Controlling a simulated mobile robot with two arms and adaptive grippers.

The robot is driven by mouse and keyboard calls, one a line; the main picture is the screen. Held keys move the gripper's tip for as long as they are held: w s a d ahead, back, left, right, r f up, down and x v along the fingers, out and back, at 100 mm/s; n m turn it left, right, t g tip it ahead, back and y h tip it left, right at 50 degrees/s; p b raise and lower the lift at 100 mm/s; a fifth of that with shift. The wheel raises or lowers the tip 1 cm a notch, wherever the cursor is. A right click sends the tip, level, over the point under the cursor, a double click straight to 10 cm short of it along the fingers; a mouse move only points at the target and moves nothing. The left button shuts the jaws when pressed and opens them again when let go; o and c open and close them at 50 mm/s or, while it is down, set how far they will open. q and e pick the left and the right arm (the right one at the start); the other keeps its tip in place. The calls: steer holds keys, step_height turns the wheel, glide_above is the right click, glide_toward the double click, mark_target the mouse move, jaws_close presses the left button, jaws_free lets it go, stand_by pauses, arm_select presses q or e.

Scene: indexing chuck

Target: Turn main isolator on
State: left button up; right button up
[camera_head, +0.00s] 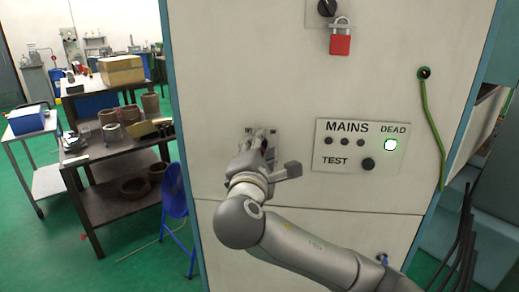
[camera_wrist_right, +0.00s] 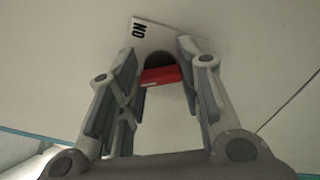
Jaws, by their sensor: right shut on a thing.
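The main isolator is on the cream cabinet front, with its plate (camera_head: 275,134) mostly hidden behind my right gripper (camera_head: 262,141) in the head view. In the right wrist view, its white plate (camera_wrist_right: 150,34) carries the word ON, and a red handle (camera_wrist_right: 163,75) stands out from a dark round base. My right gripper (camera_wrist_right: 160,62) has its fingers on either side of the red handle and is shut on it. The handle's exact angle is hard to tell. My left gripper is not in view.
A MAINS panel (camera_head: 360,146) with a lit DEAD lamp (camera_head: 390,145) and a TEST button (camera_head: 368,164) is right of the gripper. A red padlock (camera_head: 340,40) hangs below a black knob (camera_head: 327,7). A green cable (camera_head: 434,125) hangs at right. A dark shelf (camera_head: 120,190) stands left.

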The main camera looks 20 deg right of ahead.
steer(key=shift+f+m, duration=0.1)
steer(key=shift+m, duration=0.2)
steer(key=shift+f+m+b, duration=0.15)
steer(key=shift+m+b, duration=1.8)
steer(key=shift+m, duration=3.55)
steer(key=o, duration=1)
steer(key=shift+s, duration=0.1)
steer(key=v, duration=1.2)
